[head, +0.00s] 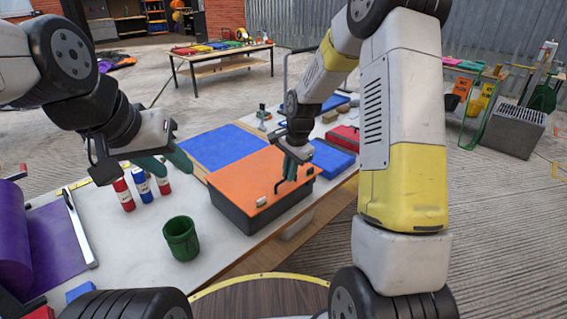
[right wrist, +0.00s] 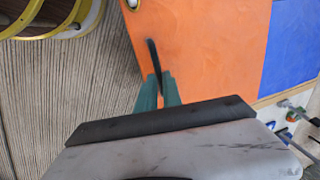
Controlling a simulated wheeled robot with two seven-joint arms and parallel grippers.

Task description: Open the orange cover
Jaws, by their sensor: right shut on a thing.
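The orange cover (head: 247,172) lies flat on top of a dark grey box (head: 244,219) on the workbench. It also fills the middle of the right wrist view (right wrist: 205,45). My right gripper (head: 288,175) is over the cover's right part, its green fingers (right wrist: 158,92) shut on a thin dark handle (right wrist: 154,58). A small pale fitting (head: 261,201) sits near the cover's front edge. My left gripper (head: 166,163) hangs above the bench left of the box, its green fingers apart and nothing seen between them.
A green cup (head: 181,238) and several red and blue cans (head: 142,185) stand left of the box. A blue panel (head: 222,147) lies behind the cover, and a blue case (head: 331,159) is to its right. A purple roll (head: 12,235) lies far left.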

